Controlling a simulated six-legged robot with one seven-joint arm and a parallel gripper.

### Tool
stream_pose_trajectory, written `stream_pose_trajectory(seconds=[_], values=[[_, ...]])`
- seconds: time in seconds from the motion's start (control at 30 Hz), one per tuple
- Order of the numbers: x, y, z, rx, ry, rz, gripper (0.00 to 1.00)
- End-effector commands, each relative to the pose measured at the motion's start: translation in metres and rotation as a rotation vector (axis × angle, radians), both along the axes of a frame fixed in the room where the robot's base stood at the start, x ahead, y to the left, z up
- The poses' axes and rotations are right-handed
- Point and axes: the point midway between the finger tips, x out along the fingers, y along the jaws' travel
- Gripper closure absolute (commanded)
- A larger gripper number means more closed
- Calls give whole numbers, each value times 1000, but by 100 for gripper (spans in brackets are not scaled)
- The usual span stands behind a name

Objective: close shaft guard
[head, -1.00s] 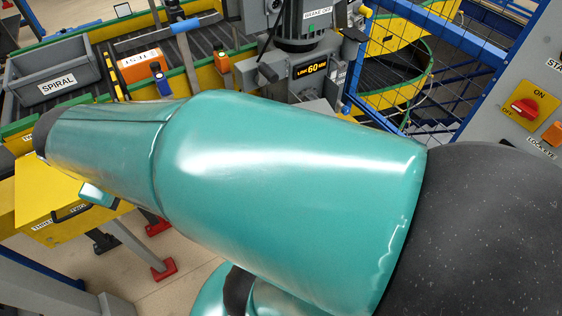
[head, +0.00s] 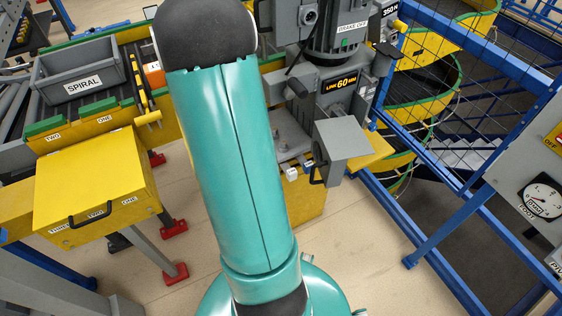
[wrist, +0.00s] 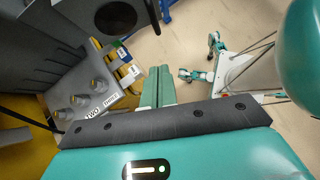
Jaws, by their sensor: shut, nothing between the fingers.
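A grey box-like cover with a black handle (head: 342,150), which looks like the shaft guard, sits at the front of the drive unit (head: 335,90) in the head view. It stands out to the right of a grey bolted plate (head: 283,138), which looks uncovered. My gripper (wrist: 158,82) shows in the wrist view with its green fingers together and empty. Beside it on the left are a grey plate with bolts (wrist: 85,100) and labels TWO and THREE. No contact is visible there. My arm hides the gripper in the head view.
A yellow box with a black handle (head: 95,185) stands at the left, below the SPIRAL bin (head: 78,80). A blue mesh fence (head: 470,60) and a grey control panel (head: 530,190) are at the right. Open floor (head: 340,250) lies below the drive.

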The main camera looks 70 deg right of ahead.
Motion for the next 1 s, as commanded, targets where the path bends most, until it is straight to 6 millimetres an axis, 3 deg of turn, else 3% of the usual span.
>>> stream_pose_trajectory(seconds=[0.5, 0.7, 1.0], values=[[-60, -27, -68, 3, -2, -4, 100], [-86, -39, -65, -1, -4, -4, 100], [-93, -43, -65, -1, -4, 0, 100]])
